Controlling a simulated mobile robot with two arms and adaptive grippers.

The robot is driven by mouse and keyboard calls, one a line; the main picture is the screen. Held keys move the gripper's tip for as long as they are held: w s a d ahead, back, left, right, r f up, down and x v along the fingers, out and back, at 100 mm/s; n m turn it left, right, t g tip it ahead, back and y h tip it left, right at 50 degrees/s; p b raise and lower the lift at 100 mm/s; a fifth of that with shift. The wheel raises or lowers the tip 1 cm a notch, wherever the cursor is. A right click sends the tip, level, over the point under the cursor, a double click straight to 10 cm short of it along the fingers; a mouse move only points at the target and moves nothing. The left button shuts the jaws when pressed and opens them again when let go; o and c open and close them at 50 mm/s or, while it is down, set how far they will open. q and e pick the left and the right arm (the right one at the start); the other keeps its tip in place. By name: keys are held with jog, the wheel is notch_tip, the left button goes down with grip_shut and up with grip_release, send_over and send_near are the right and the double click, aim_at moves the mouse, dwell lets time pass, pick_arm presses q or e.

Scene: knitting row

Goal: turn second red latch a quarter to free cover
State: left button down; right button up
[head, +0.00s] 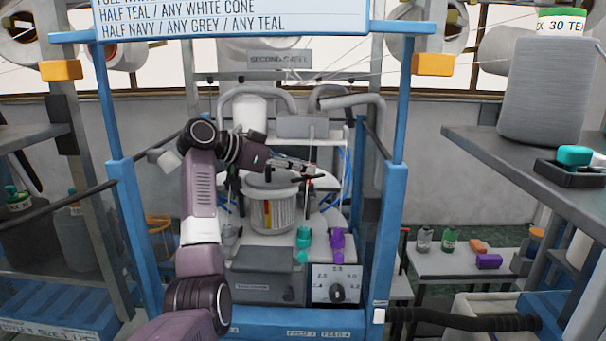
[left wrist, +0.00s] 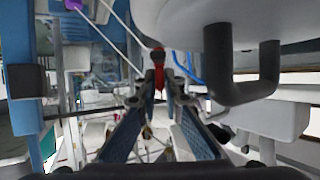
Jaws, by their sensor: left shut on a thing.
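My left gripper (head: 308,171) reaches in from the left over the machine's front. In the left wrist view my left gripper (left wrist: 162,95) has its two fingers closed around a small red latch (left wrist: 158,72) with a dark top. The latch stands close beside the rounded pale cover (left wrist: 180,22). In the head view the cover (head: 262,181) sits on a ribbed cylinder, partly behind my arm. The latch is mostly hidden by the fingers in the head view. A second red latch cannot be made out clearly. My right gripper is not in view.
A teal knob (head: 303,238) and a purple knob (head: 337,241) stand below the gripper. A dial panel (head: 336,284) is at the lower front. Blue posts (head: 389,235) flank the machine, and grey hoses (head: 355,101) arch behind it. Thin yarns cross above.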

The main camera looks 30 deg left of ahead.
pick_arm(q)
jog(key=shift+s+d+f+n+t+y+b, duration=0.1)
jog(key=shift+f+n+t+y+b, duration=0.1)
jog(key=shift+n+y+b, duration=0.25)
jog(key=shift+d+f+n+t+y+b, duration=0.1)
jog(key=shift+n+t+y+b, duration=0.1)
jog(key=shift+n+y+b, duration=0.2)
jog(key=shift+r+n+y, duration=0.1)
jog(key=shift+n+y, duration=0.35)
jog(key=shift+y, duration=0.1)
jog(key=shift+d+r+n+t+y+b, duration=0.15)
jog(key=shift+n+t+y+b, duration=0.2)
jog(key=shift+n+y, duration=0.6)
jog(key=shift+d+r+n+y+p, duration=0.1)
jog(key=shift+n+y+p, duration=0.25)
jog(key=shift+n+y, duration=0.7)
jog(key=shift+d+n+y+p, duration=0.15)
jog(key=shift+n+y+p, duration=0.45)
jog(key=shift+y, duration=0.6)
jog(key=shift+d+n+g+y+p, duration=0.2)
jog(key=shift+n+g+y+p, duration=0.8)
jog(key=shift+n+y, duration=1.05)
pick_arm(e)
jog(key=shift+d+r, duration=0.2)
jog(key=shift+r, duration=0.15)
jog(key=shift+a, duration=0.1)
